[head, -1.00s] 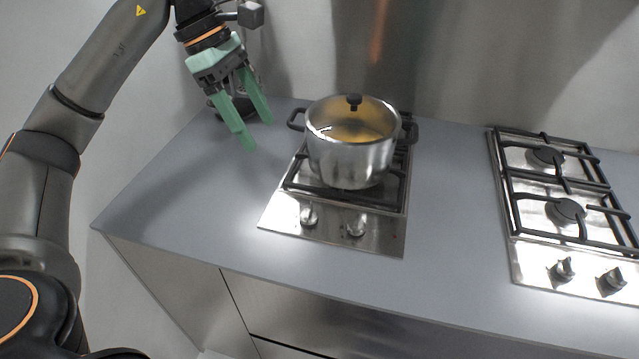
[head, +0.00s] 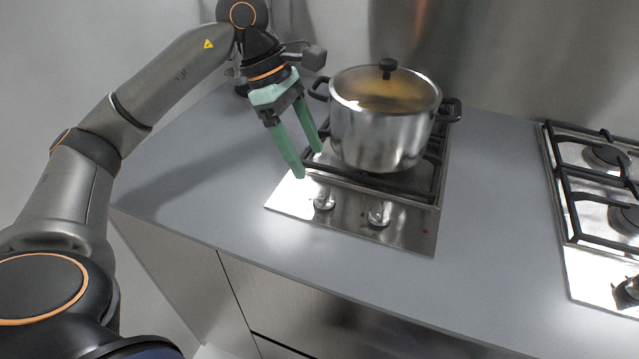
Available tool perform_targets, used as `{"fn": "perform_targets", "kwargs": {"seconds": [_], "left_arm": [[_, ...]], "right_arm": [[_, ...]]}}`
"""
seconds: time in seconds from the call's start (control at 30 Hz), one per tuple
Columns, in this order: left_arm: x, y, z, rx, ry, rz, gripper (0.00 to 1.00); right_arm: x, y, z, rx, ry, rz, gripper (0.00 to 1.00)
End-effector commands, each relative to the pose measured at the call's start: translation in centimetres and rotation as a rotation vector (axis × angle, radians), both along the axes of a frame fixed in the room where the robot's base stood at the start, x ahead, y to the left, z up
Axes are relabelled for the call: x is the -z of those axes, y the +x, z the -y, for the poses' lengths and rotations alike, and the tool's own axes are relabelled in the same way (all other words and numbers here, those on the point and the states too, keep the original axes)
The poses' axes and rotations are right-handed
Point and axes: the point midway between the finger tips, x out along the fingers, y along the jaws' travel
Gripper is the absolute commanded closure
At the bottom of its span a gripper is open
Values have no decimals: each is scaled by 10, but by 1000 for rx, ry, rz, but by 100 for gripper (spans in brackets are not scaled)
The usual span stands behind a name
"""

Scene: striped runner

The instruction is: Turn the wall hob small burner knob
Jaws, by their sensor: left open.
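A steel hob (head: 410,232) with two burner knobs on its front strip stands in the middle of the worktop. Its left knob (head: 324,200) and right knob (head: 379,215) are small and silvery; where their marks point is too small to tell. My left gripper (head: 308,164) has green fingers that are apart and empty, pointing down. Its fingertips are just above and behind the left knob, apart from it, near the hob's left edge. The burners under the pot are hidden. My right gripper is not in view.
A lidded steel pot (head: 380,125) with black handles stands on the hob's grate, close right of my left gripper. A second hob (head: 590,275) lies at the right. The grey worktop (head: 490,240) between the hobs is clear.

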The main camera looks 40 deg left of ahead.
Motion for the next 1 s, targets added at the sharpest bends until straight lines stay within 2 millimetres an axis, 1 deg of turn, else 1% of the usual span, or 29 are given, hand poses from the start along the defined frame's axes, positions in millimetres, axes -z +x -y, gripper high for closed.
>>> {"fn": "perform_targets", "kwargs": {"seconds": [0.03, 0.1, 0.3, 0.5, 0.77, 1.0], "left_arm": [[12, 0, 4, 2, 1, -4, 25], [25, 1, 9, 2, 0, -5, 25], [52, 5, 21, 0, 0, -2, 25], [62, 6, 25, 0, 0, 0, 25], [63, 6, 25, 0, 0, 0, 25], [63, 6, 25, 0, 0, 0, 52]], "right_arm": [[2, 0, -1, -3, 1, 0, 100], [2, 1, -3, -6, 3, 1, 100], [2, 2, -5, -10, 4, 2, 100], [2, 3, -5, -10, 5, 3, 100], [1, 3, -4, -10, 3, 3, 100], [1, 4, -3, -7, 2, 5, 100]]}}
